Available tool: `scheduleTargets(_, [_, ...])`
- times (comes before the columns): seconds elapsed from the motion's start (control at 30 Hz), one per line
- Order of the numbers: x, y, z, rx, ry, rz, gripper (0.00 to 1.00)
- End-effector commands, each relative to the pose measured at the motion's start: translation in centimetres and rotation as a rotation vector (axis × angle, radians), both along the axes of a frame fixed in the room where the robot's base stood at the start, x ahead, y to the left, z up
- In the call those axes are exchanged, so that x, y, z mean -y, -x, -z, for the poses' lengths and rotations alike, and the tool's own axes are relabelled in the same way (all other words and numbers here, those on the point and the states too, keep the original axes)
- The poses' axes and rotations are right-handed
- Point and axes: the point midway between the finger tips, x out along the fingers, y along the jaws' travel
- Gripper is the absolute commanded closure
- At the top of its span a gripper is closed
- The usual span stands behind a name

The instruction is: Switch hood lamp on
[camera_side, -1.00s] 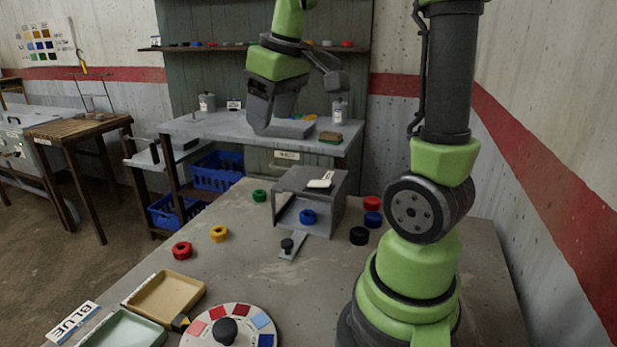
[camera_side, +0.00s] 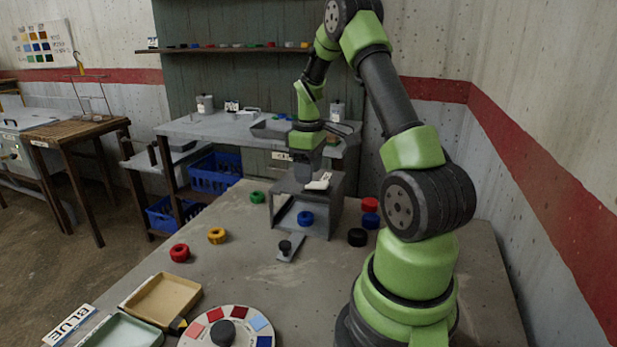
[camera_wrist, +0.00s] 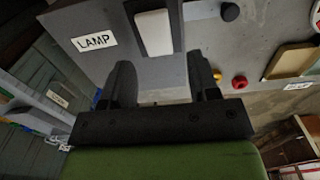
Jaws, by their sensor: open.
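The hood (camera_side: 333,193) is a grey open-fronted box on the table, with a blue ring (camera_side: 305,218) inside it. A white rocker switch (camera_side: 319,182) sits on its top, and it also shows in the wrist view (camera_wrist: 154,33) beside a label reading LAMP (camera_wrist: 94,41). My gripper (camera_side: 304,180) is over the hood's top, close to the switch, pointing down. In the wrist view its two dark fingers (camera_wrist: 160,85) stand apart with the switch in line between and beyond them. Nothing is held. Whether a finger touches the switch cannot be told.
Red (camera_side: 370,205), blue and black (camera_side: 357,237) rings lie right of the hood. Green, yellow (camera_side: 217,236) and red rings lie left. A small slide with a black knob (camera_side: 285,248) is in front. Trays and a colour dial (camera_side: 228,333) are at the table's near side.

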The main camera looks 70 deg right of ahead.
Motion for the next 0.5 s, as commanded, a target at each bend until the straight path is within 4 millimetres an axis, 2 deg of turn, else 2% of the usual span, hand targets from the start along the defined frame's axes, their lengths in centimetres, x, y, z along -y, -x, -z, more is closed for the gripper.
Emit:
scheduleTargets(0.1, [0.0, 0.0, 1.4, -0.002, -0.002, -0.001, 0.45])
scheduleTargets(0.2, [0.0, 0.0, 2.0, -0.001, 0.0, -0.001, 0.45])
scheduleTargets(0.47, [0.0, 0.0, 2.1, 0.0, 0.0, 0.0, 0.45])
scheduleTargets(0.5, [0.0, 0.0, 2.1, 0.001, 0.0, 0.0, 0.47])
